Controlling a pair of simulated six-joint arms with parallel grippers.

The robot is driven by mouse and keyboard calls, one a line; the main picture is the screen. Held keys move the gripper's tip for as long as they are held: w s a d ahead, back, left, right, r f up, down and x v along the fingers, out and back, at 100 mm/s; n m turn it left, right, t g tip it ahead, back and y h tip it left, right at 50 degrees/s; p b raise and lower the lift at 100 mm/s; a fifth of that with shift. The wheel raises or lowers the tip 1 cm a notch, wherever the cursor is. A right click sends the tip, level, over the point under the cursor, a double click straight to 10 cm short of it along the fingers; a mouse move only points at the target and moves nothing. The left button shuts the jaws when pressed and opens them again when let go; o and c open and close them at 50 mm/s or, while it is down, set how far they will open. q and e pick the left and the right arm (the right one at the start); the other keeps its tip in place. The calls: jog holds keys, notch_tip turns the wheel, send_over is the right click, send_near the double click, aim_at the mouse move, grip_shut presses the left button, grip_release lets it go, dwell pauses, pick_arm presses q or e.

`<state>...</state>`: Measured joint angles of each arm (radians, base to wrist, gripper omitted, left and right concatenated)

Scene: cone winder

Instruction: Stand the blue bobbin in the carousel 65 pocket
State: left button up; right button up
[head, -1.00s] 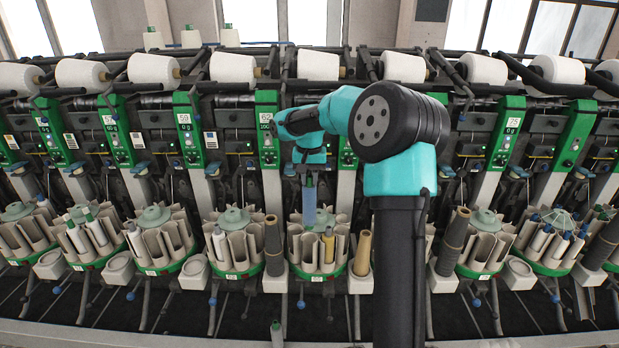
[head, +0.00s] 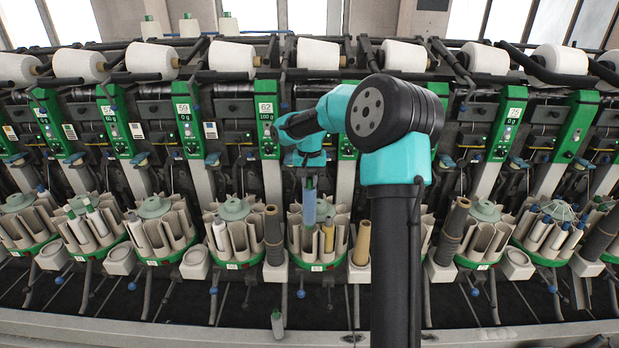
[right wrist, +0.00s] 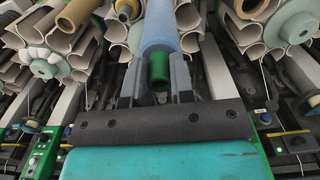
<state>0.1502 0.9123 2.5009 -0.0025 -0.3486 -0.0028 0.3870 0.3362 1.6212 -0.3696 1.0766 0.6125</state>
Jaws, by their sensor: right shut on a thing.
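The blue bobbin (head: 309,208) hangs upright from my right gripper (head: 309,176), which is shut on its green top end. In the right wrist view the blue bobbin (right wrist: 159,28) lies between the two fingers (right wrist: 157,85) and its green end shows. The carousel under it (head: 316,267), right of the one below panel 62, has beige pockets and a green base; I cannot read its number. The bobbin's lower end is at the height of the pocket tops in the picture. I cannot tell whether it is inside a pocket. My left gripper is not in view.
A yellow bobbin (head: 329,238) stands in the same carousel, just right of the blue one. A dark tube (head: 273,236) and a tan tube (head: 362,244) stand on either side. Neighbouring carousels (head: 234,265) flank it. A grey bobbin with a green tip (head: 277,324) stands at the front.

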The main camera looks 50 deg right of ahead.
aim_at(309, 203)
dwell(0.3)
jog(key=shift+f, duration=2.35)
jog(key=shift+f, duration=2.15)
jog(key=shift+f, duration=3.3)
jog(key=o, duration=0.9)
